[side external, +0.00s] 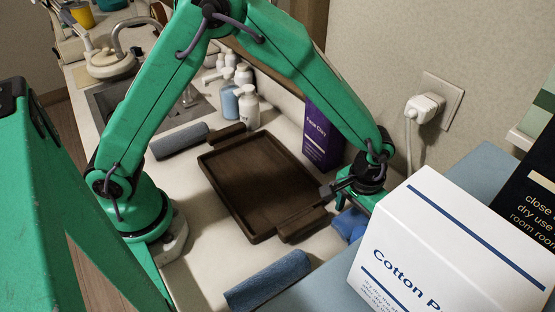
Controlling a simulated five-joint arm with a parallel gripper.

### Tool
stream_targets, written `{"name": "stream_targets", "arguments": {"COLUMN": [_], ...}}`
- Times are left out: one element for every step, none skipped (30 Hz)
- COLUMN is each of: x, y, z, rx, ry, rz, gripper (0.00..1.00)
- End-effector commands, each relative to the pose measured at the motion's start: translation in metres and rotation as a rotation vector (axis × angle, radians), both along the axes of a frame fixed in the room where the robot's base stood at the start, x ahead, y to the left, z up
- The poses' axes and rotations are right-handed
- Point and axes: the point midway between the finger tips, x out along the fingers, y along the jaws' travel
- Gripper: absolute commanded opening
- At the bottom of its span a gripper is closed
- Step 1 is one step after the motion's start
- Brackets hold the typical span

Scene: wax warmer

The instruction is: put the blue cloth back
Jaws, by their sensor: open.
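A bright blue cloth (347,222) lies bunched on the counter right of the dark brown tray (222,200), partly hidden by my gripper and the white carton. A rolled blue-grey towel (268,280) lies at the counter's front, apart from the tray. A darker grey-blue roll (178,141) lies behind the tray's left end. My gripper (338,192) is open, just above and beside the bright blue cloth, near the tray's right end. Whether its fingers touch the cloth cannot be told.
A white cotton box (440,250) stands close at the right, a purple Face Clay box (322,135) by the wall. White pump bottles (247,105) and a blue bottle (229,103) stand behind the tray. The tray's floor looks empty. A plug (424,108) sits in the wall.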

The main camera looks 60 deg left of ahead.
Motion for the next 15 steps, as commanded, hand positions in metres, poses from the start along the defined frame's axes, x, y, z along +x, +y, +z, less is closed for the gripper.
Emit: {"name": "stream_targets", "arguments": {"x": [0.001,0.001,0.001,0.001,0.001,0.001,0.001,0.001,0.001,0.001,0.001,0.001,0.001,0.001,0.001], "y": [0.0,0.0,-0.001,-0.001,-0.001,-0.001,0.0,-0.001,-0.001,0.0,0.0,0.0,-0.001,-0.001,-0.001], "z": [0.004,0.006,0.01,0.013,0.017,0.021,0.025,0.03,0.036,0.041,0.046,0.053,0.058,0.063,0.07], "rx": [-0.001,-0.002,-0.002,-0.002,-0.002,-0.002,-0.002,-0.002,-0.003,-0.002,-0.002,-0.003,-0.002,-0.003,-0.003], "ry": [-0.002,-0.003,-0.003,-0.003,-0.003,-0.004,-0.004,-0.004,-0.005,-0.004,-0.004,-0.005,-0.004,-0.005,-0.005], "rz": [0.0,0.0,0.0,0.0,0.0,0.0,0.0,0.0,0.0,0.0,0.0,0.0,0.0,0.0,0.0], "gripper": [0.71,0.71,0.71,0.71,0.71,0.71,0.71,0.71,0.71,0.71,0.71,0.71,0.71,0.71,0.71]}}
